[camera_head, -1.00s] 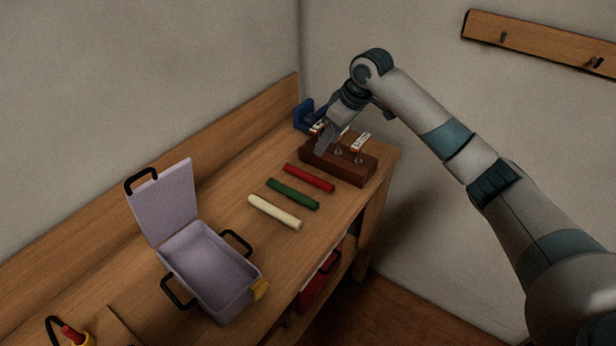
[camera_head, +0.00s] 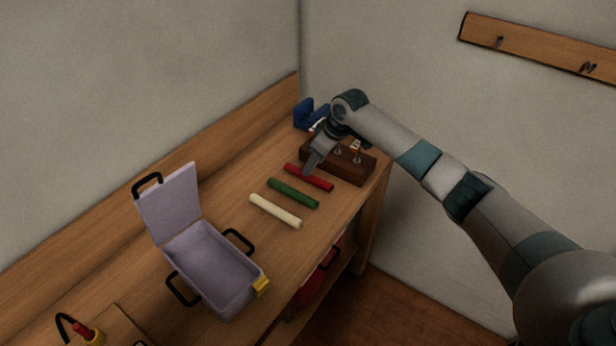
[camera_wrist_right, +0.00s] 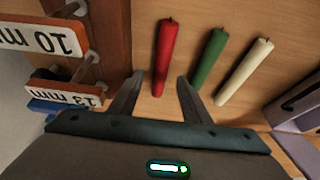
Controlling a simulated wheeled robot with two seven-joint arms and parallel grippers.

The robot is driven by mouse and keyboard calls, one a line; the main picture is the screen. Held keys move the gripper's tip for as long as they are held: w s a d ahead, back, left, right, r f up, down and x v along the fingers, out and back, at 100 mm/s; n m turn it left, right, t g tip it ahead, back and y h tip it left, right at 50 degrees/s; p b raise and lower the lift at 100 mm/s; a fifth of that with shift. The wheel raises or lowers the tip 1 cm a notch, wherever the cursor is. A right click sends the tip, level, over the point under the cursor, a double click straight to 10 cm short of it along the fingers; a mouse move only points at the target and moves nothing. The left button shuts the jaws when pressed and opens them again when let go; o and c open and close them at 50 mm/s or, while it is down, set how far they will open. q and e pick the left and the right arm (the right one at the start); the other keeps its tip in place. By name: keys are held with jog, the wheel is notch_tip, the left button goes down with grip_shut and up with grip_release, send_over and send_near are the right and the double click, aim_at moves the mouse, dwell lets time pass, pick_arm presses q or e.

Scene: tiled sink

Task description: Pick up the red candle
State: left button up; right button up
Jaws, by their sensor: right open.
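The red candle (camera_head: 309,177) lies on the wooden bench, beside the green candle (camera_head: 293,193) and the cream candle (camera_head: 275,211). My right gripper (camera_head: 309,170) is above the bench at the red candle and hides a small part of it in the head view. In the right wrist view the red candle (camera_wrist_right: 165,57) lies ahead, with its near end between the open fingers of my right gripper (camera_wrist_right: 158,88). The fingers look empty and apart from it. My left gripper is in neither view.
A dark wooden block (camera_head: 345,163) with labelled pegs stands close behind the right gripper; its tags (camera_wrist_right: 67,94) show at left in the wrist view. An open lilac box (camera_head: 212,268) stands to the left. A blue object (camera_head: 308,115) sits at the back corner.

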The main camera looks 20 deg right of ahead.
aim_at(311, 176)
jog(key=shift+w+a+f+p, duration=0.1)
jog(key=shift+a+f+p, duration=0.1)
jog(key=shift+f+p, duration=0.35)
jog(key=p+x, duration=0.1)
jog(key=x, duration=0.2)
jog(key=shift+f, duration=0.55)
jog(key=shift+c, duration=0.6)
grip_shut()
